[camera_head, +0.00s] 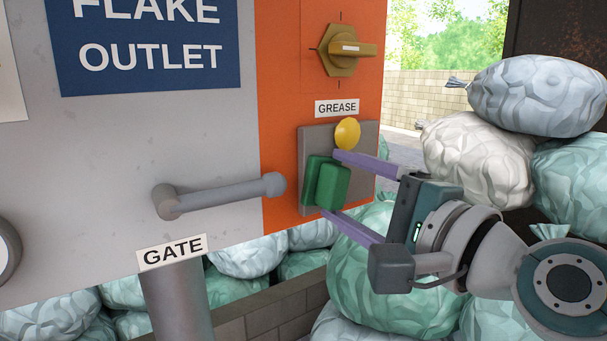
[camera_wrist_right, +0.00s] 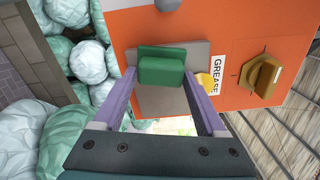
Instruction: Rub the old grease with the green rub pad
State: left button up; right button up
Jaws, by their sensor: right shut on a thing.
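The green rub pad (camera_head: 327,184) is a small block between the fingertips of my right gripper (camera_head: 331,182), which is shut on it. The pad is at the grey plate (camera_head: 364,190) on the orange panel; I cannot tell whether it touches. A rounded yellow blob (camera_head: 347,133), seemingly the old grease, sits at the plate's top under the "GREASE" label (camera_head: 337,107). The pad is below and slightly left of it, apart from it. In the right wrist view the pad (camera_wrist_right: 161,66) is between the fingers, and one finger partly hides the blob (camera_wrist_right: 203,80). My left gripper is not in view.
A grey lever handle (camera_head: 220,195) juts out left of the pad, above the "GATE" label (camera_head: 172,251). An ochre knob (camera_head: 346,50) is above the grease label. Stuffed sacks (camera_head: 480,160) are piled at the right, and more lie below the panel.

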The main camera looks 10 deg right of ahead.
jog(key=shift+a, duration=0.25)
jog(key=shift+v, duration=2.95)
jog(key=shift+d, duration=0.1)
jog(key=shift+v, duration=1.5)
